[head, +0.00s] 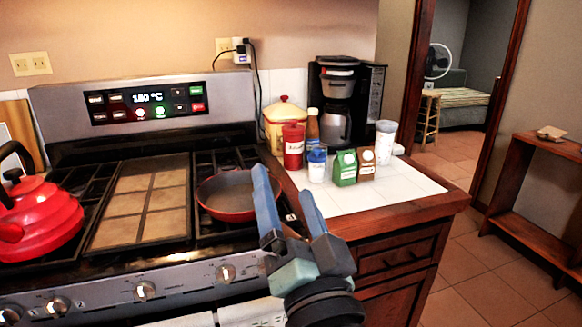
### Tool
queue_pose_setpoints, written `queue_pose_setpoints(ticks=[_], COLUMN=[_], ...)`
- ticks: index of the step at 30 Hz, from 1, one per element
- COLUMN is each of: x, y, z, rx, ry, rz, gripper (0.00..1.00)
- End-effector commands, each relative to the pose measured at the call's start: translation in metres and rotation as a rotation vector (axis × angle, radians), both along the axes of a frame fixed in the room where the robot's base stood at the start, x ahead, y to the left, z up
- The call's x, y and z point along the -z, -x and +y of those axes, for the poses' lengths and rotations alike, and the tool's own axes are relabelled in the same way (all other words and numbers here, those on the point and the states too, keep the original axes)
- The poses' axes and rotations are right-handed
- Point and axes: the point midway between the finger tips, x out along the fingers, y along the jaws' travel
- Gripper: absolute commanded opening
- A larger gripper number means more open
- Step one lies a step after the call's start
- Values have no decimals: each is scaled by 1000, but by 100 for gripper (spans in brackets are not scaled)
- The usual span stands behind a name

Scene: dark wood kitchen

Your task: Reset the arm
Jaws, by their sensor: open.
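My gripper (286,203) is in the lower middle of the head view. Its two blue fingers point up and are spread apart with nothing between them. It is in front of the stove's right front corner and the counter's left edge. The fingers overlap part of the red frying pan (228,192) in the picture; I cannot tell how far apart they are in depth. Most of my arm is out of view below.
A red kettle (38,215) sits on the stove (180,268) at left. On the white-tiled counter (405,185) stand a coffee maker (338,80), a yellow canister (283,112), a red jar (293,150) and several small containers. Open floor (500,270) lies right, before a wooden shelf (545,180).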

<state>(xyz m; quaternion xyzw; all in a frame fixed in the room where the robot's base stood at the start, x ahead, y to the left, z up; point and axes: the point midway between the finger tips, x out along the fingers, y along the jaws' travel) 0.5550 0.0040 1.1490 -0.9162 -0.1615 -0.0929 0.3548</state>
Motion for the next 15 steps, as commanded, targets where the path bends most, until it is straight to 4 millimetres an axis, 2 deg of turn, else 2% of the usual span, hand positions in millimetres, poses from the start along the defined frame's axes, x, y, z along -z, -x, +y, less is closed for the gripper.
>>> queue_pose_setpoints(ticks=[1, 3, 6, 11, 12, 15], x=[-44, -92, -154, -235, -252, -279], y=[10, 27, 59, 125, 116, 115], z=[4, 5, 3, -3, -4, -4], rx=[67, 178, 346, 628, 610, 606], ry=[110, 246, 397, 554, 553, 551], rz=[-110, -237, -401, -609, -586, -581], gripper=[87, 87, 87, 87, 87, 87])
